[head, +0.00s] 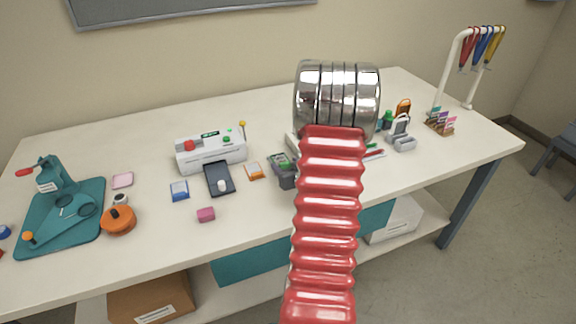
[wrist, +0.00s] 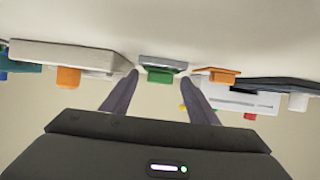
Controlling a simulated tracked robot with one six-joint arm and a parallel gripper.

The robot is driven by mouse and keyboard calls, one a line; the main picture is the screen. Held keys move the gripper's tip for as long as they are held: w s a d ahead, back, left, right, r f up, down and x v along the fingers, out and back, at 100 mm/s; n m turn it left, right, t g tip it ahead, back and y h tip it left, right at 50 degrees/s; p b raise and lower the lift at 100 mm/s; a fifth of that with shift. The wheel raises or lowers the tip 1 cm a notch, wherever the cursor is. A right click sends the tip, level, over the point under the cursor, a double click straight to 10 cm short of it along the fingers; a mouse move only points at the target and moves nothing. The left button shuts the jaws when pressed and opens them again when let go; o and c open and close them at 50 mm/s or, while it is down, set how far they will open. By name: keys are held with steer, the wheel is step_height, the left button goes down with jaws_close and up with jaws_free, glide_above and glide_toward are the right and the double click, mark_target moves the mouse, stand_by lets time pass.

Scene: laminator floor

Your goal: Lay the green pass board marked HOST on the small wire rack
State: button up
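A small green piece (wrist: 159,76) with a grey plate above it shows between my fingertips in the wrist view. It looks like the green board, but no lettering is readable. In the head view, a green item (head: 278,159) lies just left of my red arm, partly covered by my dark gripper (head: 287,178). In the wrist view my gripper (wrist: 158,77) is open, with a finger on each side of the green piece and small gaps showing. I cannot make out the wire rack; my arm hides part of the table.
An orange card (head: 254,170), dark tray (head: 219,186) and white laminator (head: 211,153) stand to the left. Grey blocks (head: 404,143) stand right of my arm.

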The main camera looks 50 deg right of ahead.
steer(key=shift+o, duration=0.8)
steer(key=shift+r, duration=0.1)
steer(key=shift+s+a+r, duration=0.1)
steer(key=shift+s, duration=0.1)
steer(key=v, duration=1.1)
steer(key=shift+s+a+r, duration=0.15)
steer(key=shift+s, duration=0.1)
steer(key=shift+w, duration=0.15)
